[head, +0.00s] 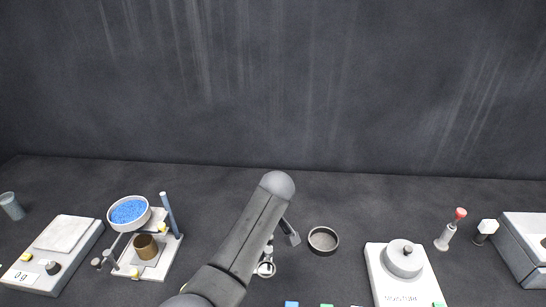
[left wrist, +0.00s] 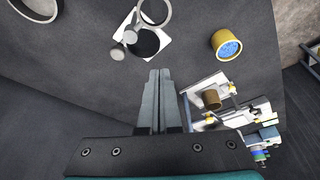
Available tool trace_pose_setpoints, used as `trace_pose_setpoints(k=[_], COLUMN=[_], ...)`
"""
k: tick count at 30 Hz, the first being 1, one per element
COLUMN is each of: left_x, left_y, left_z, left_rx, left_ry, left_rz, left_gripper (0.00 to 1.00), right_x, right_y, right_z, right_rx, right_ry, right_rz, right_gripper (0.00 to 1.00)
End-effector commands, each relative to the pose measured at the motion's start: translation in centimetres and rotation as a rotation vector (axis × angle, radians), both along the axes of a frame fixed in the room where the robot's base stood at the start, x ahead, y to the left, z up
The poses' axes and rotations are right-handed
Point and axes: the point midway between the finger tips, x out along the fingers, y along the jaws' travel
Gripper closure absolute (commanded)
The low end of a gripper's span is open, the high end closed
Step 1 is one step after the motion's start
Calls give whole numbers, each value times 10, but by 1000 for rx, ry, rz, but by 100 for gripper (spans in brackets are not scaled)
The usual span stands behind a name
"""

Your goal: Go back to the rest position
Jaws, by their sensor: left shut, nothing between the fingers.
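My left gripper (left wrist: 160,74) is shut and empty in the left wrist view, its two fingers together above the dark bench top. In the head view my left arm rises from the bottom middle and hides part of the bench; a small dark part beside it may be the gripper, but I cannot tell for certain. My right gripper is in neither view.
In the head view, a scale (head: 85,228), a stand holding a blue-filled sieve (head: 130,228) and a brown cup (head: 146,247) are at left. A dark dish (head: 323,240) and a white moisture device (head: 382,260) lie right of my arm. The left wrist view shows a blue-filled yellow cup (left wrist: 217,40).

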Motion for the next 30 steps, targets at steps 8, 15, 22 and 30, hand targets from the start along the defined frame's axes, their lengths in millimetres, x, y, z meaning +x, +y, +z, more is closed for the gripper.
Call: trace_pose_setpoints(k=[8, 15, 22, 30], left_x=[-34, -105, -178, -242], left_y=[8, 28, 49, 64], left_z=[-26, -53, -53, -30], left_rx=[-39, -80, -75, -33], left_ry=[33, 63, 64, 53], left_rz=[-114, -361, -613, -863], left_gripper=[100, 100, 100, 100], right_x=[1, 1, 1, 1], right_y=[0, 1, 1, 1], right_z=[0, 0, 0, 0], right_rx=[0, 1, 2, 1], right_ry=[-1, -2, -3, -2], right_rz=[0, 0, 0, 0], right_gripper=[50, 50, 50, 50])
